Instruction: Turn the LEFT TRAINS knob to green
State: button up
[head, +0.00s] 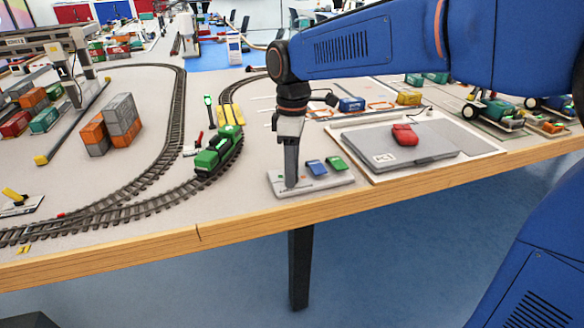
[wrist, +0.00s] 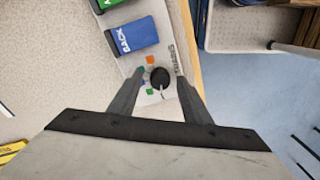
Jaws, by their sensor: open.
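A black round knob (wrist: 160,77) sits on a light panel (wrist: 139,14) in the wrist view, with lettering that seems to read TRAINS beside it. A thin white pointer on it points down in the picture. Small coloured marks lie around its left side: an orange one (wrist: 150,60) above left, a green one at left beside my finger, and a bluish one below left. My gripper (wrist: 161,80) is open, one finger on each side of the knob; contact cannot be told. In the head view my gripper (head: 291,184) points down at the panel (head: 318,185) and hides the knob.
A blue block marked BACK (wrist: 132,36) and a green block (head: 336,163) stand on the same panel. A green toy train (head: 218,149) on track is to the left. A grey PC1 laptop (head: 400,146) lies at right. The wooden table edge (head: 220,232) is close in front.

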jog(key=c, duration=1)
jog(key=shift+c, duration=0.2)
jog(key=shift+m, duration=0.3)
jog(key=m, duration=0.3)
jog(key=shift+m, duration=2)
jog(key=o, duration=1)
